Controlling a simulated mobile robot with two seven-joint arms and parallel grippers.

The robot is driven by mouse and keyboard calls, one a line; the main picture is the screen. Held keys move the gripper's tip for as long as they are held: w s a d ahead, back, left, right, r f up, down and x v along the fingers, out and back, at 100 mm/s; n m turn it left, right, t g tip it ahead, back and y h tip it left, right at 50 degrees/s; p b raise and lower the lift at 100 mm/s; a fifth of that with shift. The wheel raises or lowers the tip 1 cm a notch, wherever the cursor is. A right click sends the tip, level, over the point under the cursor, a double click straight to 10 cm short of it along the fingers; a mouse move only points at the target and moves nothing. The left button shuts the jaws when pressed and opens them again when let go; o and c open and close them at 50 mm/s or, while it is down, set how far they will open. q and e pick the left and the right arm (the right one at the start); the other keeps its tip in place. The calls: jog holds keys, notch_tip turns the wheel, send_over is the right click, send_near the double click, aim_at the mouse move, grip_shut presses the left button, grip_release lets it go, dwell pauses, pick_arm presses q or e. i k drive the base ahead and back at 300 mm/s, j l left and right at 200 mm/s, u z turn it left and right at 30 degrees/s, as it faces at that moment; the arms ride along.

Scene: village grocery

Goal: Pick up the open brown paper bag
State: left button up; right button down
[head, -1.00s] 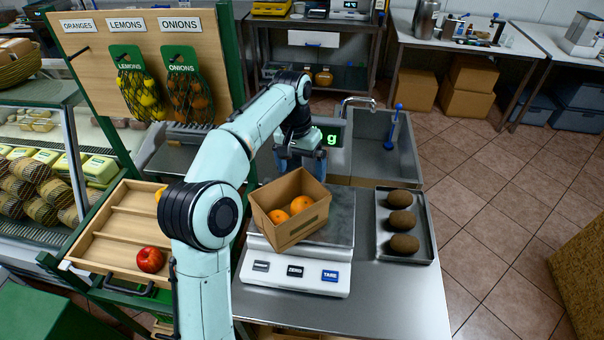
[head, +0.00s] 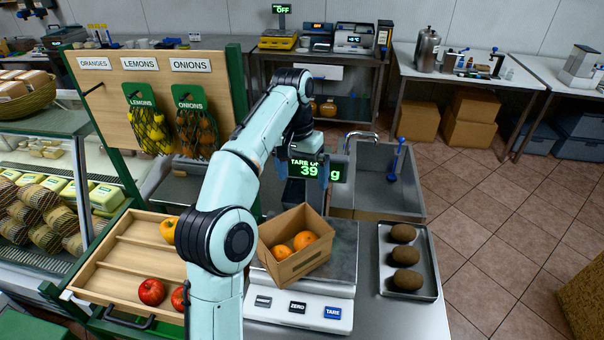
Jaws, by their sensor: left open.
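The open brown paper bag (head: 297,265) stands on the steel plate of the scale (head: 338,262), turned at an angle, with its mouth up. Two oranges (head: 293,245) show inside it. My left arm reaches up past the bag's left side and bends over toward the scale's display. My right gripper is not in view.
A steel tray (head: 425,285) with three brown, kiwi-like fruits stands right of the scale. A sink (head: 375,165) lies behind. At left are a wooden rack (head: 110,265) with apples and a sign board (head: 110,80) with hanging net bags.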

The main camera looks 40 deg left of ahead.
aim_at(282, 229)
jog(key=k, duration=1.5)
